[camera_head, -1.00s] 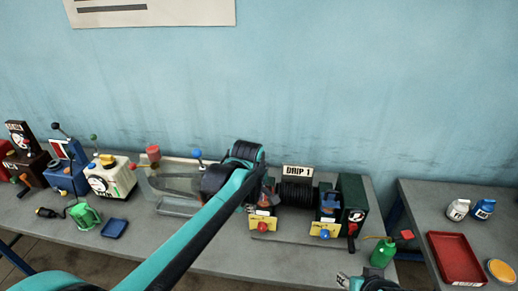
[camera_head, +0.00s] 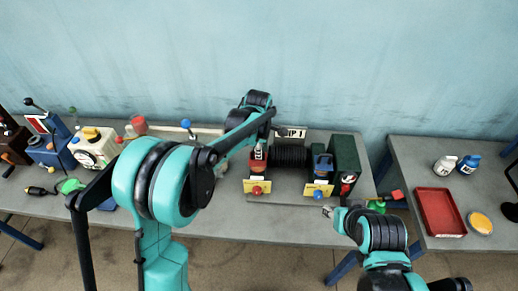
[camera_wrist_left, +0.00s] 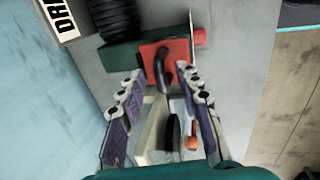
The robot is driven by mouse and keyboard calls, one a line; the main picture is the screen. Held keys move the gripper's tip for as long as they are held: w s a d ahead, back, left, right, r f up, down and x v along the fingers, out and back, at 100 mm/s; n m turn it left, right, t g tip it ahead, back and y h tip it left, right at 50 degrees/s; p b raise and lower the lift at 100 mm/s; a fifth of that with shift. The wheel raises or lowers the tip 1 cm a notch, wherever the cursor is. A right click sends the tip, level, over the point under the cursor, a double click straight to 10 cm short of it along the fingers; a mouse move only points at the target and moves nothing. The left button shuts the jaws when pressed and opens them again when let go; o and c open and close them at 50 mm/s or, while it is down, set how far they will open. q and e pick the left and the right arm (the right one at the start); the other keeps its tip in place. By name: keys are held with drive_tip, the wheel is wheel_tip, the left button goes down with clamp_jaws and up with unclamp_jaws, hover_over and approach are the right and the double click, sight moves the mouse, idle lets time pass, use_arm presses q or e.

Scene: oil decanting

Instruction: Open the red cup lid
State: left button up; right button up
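The red cup (camera_wrist_left: 178,48) with a dark, hook-shaped part on it lies between my left fingertips in the left wrist view. Which part is its lid is hard to tell. My left gripper (camera_wrist_left: 160,72) is open, with a finger on either side of the dark part and gaps showing. In the head view the red cup (camera_head: 257,171) sits behind a yellow plate with a red knob, with my left gripper (camera_head: 259,152) just above it. My right gripper (camera_head: 330,211) is near the front edge of the table; its fingers are too small to read.
A black coil (camera_head: 290,156), a blue cup (camera_head: 322,168) and a dark green block (camera_head: 345,153) stand to the right of the red cup. A red tray (camera_head: 440,212) and small bottles are on the right table. Several machines crowd the left end.

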use_arm(q)
drive_tip(key=shift+f, duration=0.1)
clamp_jaws()
drive_tip(key=w+g+p, duration=0.1)
drive_tip(key=g, duration=0.1)
drive_tip(key=w+r+g+p, duration=0.1)
drive_tip(key=w+g, duration=0.1)
drive_tip(key=shift+r, duration=0.1)
drive_tip(key=shift+w+g+p, duration=0.75)
drive_tip(key=shift+g+p, duration=0.1)
drive_tip(key=shift+g, duration=0.55)
unclamp_jaws()
